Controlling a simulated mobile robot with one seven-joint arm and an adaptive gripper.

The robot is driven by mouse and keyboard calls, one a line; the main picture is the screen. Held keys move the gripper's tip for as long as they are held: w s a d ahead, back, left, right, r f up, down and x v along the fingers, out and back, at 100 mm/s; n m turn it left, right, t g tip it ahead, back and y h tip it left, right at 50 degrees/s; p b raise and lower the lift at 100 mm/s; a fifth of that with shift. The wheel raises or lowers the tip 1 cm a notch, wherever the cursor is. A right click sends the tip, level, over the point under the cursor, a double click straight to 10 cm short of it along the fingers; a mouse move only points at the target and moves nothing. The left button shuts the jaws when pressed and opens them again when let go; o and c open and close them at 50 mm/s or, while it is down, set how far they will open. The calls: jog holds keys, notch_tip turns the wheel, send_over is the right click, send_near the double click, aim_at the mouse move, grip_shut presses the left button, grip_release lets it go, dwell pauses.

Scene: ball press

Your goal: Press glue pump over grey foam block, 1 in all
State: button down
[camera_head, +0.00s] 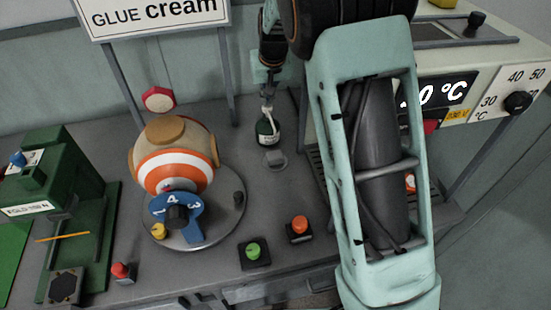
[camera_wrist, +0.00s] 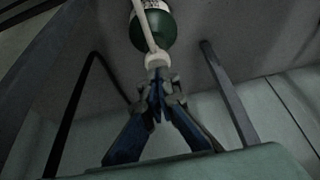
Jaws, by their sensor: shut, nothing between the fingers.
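The glue pump is a dark green bottle (camera_head: 267,130) with a pale label and pump top, upright at the back middle of the bench. In the wrist view the bottle (camera_wrist: 155,27) is at the top, with its white pump head and spout. My gripper (camera_head: 268,98) is shut and empty, pointing down at the pump top. In the wrist view its blue fingertips (camera_wrist: 157,85) meet right at the pump head; whether they touch it I cannot tell. A small flat grey piece (camera_head: 275,158) lies just in front of the bottle; I cannot tell if it is the foam block.
A striped ball (camera_head: 176,168) sits on a round turntable stand left of the pump. Green (camera_head: 253,252) and orange (camera_head: 299,227) buttons are near the front edge. A green press (camera_head: 50,185) is at left. A heater unit (camera_head: 470,85) is behind my arm. A "GLUE cream" sign (camera_head: 155,15) stands at back.

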jog(key=shift+f+b, duration=0.7)
jog(key=shift+f, duration=0.45)
jog(key=shift+s, duration=0.1)
jog(key=shift+r+p, duration=1)
jog(key=shift+r, duration=0.5)
notch_tip(320, 180, up, 6)
jog(key=p, duration=0.4)
